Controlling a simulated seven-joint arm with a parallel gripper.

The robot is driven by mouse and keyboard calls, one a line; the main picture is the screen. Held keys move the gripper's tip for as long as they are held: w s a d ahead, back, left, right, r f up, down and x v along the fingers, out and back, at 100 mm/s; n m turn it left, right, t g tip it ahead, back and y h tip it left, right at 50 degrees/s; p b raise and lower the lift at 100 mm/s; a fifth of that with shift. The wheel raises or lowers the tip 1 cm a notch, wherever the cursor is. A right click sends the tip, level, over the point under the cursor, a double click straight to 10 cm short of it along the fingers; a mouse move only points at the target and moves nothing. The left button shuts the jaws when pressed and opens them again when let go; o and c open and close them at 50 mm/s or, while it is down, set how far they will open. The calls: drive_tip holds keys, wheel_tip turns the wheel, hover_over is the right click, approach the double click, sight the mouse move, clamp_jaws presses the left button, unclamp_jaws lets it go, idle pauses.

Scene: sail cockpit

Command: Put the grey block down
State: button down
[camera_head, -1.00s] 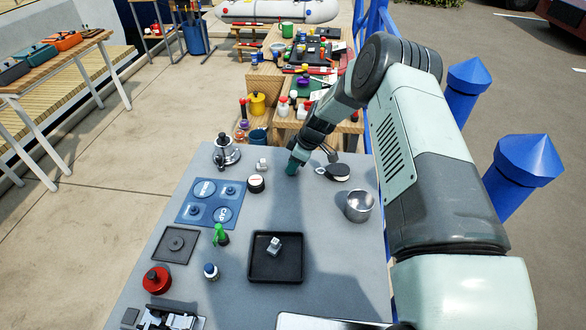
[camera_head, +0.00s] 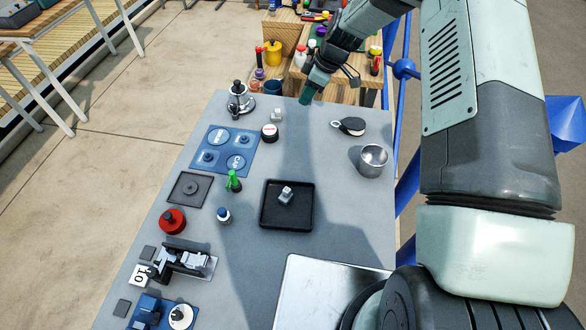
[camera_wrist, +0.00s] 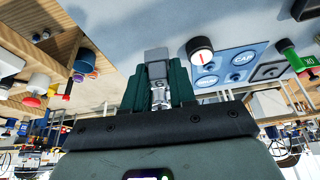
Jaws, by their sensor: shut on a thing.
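My gripper (camera_head: 307,95) is over the far edge of the grey table in the head view. Its dark green fingers (camera_wrist: 159,85) are shut on a grey block (camera_wrist: 156,56), whose end sticks out past the fingertips in the wrist view. The block in my gripper cannot be made out in the head view. Another small grey block-like piece (camera_head: 286,194) sits in the black tray (camera_head: 266,220). A small pale piece (camera_head: 277,115) stands on the table left of my gripper, close to a black-and-white round knob (camera_head: 269,134).
A blue mat (camera_head: 224,150) with round marks, a green bottle (camera_head: 233,183), a red round pot (camera_head: 172,221) and a metal cup (camera_head: 373,160) stand on the grey table (camera_head: 330,200). A black-rimmed disc (camera_head: 349,126) lies at right.

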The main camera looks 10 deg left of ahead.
drive_tip(key=s+a+n+g+h, duration=0.1)
drive_tip(key=s+a+n+g, duration=0.15)
drive_tip(key=s+n, duration=0.95)
drive_tip(key=n+g+h, duration=0.3)
drive_tip(key=n+h, duration=0.1)
drive_tip(key=n, duration=0.3)
hover_over(289, 219)
drive_tip(key=w, duration=0.2)
drive_tip(key=shift+t, duration=0.25)
drive_tip(key=f, duration=0.5)
drive_tip(key=shift+s, duration=0.25)
drive_tip(key=shift+f, duration=2.1)
drive_tip(key=shift+f, duration=0.15)
drive_tip(key=c, duration=0.9)
unclamp_jaws()
